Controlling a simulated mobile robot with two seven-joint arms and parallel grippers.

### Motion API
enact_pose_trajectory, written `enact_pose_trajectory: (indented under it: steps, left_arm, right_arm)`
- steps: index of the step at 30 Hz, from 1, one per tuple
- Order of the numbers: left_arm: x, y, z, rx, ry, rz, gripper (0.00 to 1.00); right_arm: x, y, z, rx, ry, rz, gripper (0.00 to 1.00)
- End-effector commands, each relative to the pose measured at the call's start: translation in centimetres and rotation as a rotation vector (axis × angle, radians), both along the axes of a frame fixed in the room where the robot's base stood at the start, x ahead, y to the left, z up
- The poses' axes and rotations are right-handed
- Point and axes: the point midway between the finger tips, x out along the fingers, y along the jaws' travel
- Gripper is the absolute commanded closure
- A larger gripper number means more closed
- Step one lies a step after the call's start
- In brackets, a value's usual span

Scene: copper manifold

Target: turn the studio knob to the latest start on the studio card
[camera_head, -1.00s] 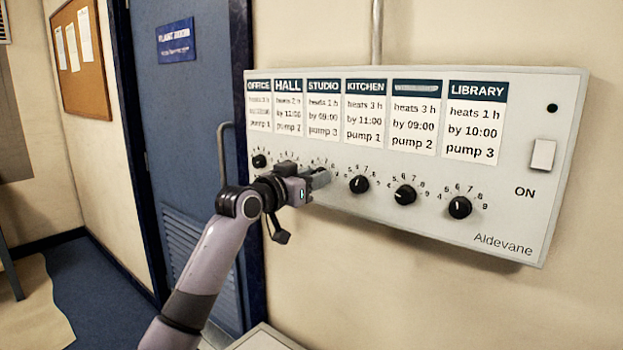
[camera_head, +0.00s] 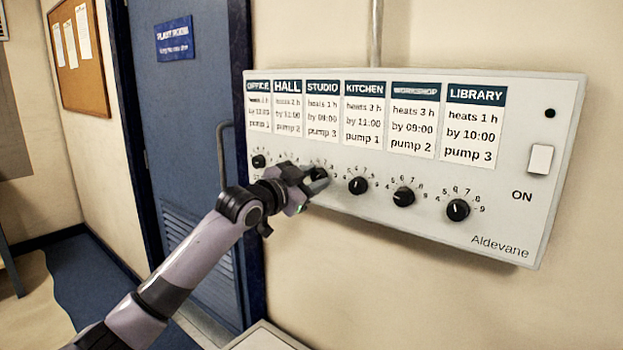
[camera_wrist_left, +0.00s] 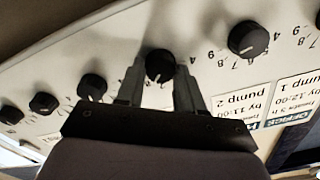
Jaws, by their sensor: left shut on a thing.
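The studio card (camera_head: 323,112) on the grey panel reads "heats 1 h, by 09:00, pump 3". The studio knob (camera_head: 319,173) is black and sits below it, partly covered by my left gripper (camera_head: 314,181). In the left wrist view the picture is upside down. There the studio knob (camera_wrist_left: 159,63) stands between the two fingers of my left gripper (camera_wrist_left: 160,75), which is shut on it. A white mark on the knob points toward the palm side of that view. The scale numbers around this knob are mostly hidden or too small to read. My right gripper is out of view.
The kitchen knob (camera_head: 358,185) is close on the right; the hall knob is hidden behind my gripper in the head view but shows in the wrist view (camera_wrist_left: 248,38). A white switch (camera_head: 540,159) marked ON is at far right. A blue door (camera_head: 185,110) stands left.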

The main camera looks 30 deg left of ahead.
Motion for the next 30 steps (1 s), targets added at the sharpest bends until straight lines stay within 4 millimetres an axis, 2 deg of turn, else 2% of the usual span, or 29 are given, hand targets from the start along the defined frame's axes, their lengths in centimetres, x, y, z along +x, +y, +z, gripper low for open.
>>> enact_pose_trajectory:
  steps: [10,11,12,13,23,30]
  left_arm:
    - [0.0,0.0,0.0,0.002,0.0,0.0,0.94]
    - [0.0,0.0,0.0,0.002,0.0,0.0,0.6]
    - [0.0,0.0,0.0,0.002,0.0,0.0,0.47]
    - [0.0,0.0,0.0,0.002,0.0,0.0,0.39]
    - [-0.1,0.0,0.0,0.002,0.0,0.0,0.39]
    - [-2.2,0.2,-0.3,0.005,0.0,0.0,0.39]
  right_arm:
    - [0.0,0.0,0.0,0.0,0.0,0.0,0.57]
    - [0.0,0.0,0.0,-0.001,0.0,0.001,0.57]
    - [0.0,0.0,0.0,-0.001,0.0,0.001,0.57]
    - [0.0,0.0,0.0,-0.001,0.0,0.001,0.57]
    - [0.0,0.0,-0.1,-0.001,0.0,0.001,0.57]
    - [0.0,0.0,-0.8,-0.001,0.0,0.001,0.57]
